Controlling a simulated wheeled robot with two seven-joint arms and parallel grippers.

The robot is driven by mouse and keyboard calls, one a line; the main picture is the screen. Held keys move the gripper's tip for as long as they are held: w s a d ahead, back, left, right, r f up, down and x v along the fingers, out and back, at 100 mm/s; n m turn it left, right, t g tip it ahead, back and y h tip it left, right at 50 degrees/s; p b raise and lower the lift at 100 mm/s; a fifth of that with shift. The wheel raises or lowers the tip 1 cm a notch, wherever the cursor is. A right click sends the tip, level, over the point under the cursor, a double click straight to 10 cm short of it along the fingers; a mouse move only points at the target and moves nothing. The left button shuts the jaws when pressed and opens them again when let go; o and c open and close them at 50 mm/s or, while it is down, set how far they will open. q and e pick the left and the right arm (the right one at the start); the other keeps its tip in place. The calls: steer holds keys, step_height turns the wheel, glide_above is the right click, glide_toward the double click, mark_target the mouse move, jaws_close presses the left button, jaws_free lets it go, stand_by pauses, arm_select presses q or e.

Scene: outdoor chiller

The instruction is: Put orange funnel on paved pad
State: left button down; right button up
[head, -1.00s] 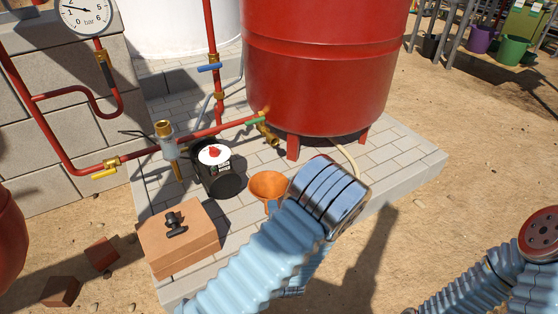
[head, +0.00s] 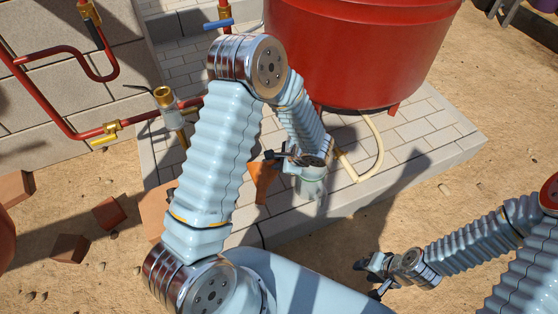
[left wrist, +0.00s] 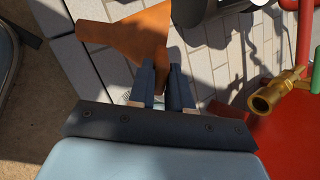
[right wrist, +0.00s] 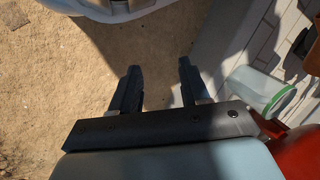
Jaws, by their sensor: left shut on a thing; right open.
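The orange funnel (head: 262,182) is partly hidden behind my left arm in the head view. It also shows in the left wrist view (left wrist: 130,35), with a narrow part at the fingertips. My left gripper (head: 277,156) is shut on it, and its fingers show close together in the left wrist view (left wrist: 161,68). The funnel is over the paved pad (head: 425,125); I cannot tell whether it touches the paving. My right gripper (head: 369,279) is open and empty over the sand beside the pad, its fingers apart in the right wrist view (right wrist: 157,85).
A red tank (head: 360,50) stands on the pad, with a pale hose (head: 378,155) beside it. A clear jar with a green rim (right wrist: 262,92) is on the pad. A brass valve (left wrist: 268,98) is near the left gripper. Bricks (head: 70,248) lie on the sand at left.

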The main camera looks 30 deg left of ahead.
arm_select(q)
steer(key=shift+d, duration=0.1)
step_height(320, 180, down, 9)
steer(key=b, duration=0.9)
steer(key=shift+r, duration=0.15)
steer(key=c, duration=1)
jaws_free()
steer(key=p+v, duration=0.2)
steer(key=v, duration=1.1)
steer(key=shift+d+r, duration=0.2)
steer(key=shift+r, duration=0.2)
